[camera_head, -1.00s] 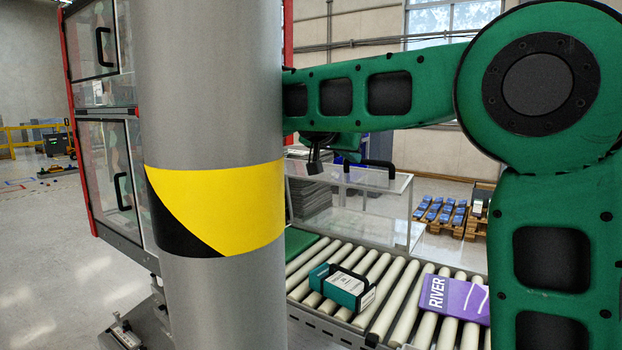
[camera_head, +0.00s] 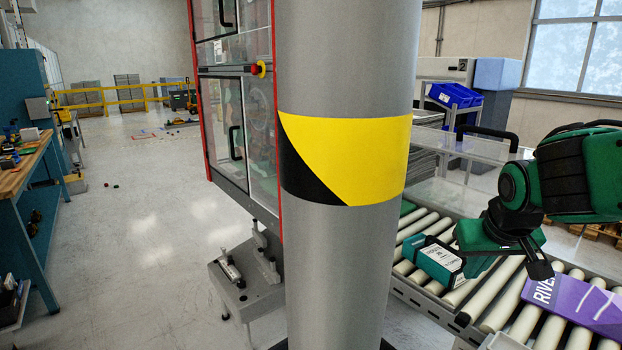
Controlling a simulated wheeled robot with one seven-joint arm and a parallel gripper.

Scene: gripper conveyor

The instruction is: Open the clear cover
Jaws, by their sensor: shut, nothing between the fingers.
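The clear cover (camera_head: 455,147) is a see-through box top over the far part of the roller conveyor, at the right of the head view. Its top lies flat, with a black bar handle (camera_head: 487,133) on it. My gripper (camera_head: 541,270) hangs low over the rollers, nearer than the cover and to its right, apart from the handle. Its black fingers are shut and empty. My green wrist hides part of the conveyor and the cover's right side.
A grey column (camera_head: 347,240) with a yellow and black band blocks the middle. A red-framed cabinet (camera_head: 236,120) stands behind it. The left floor is open.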

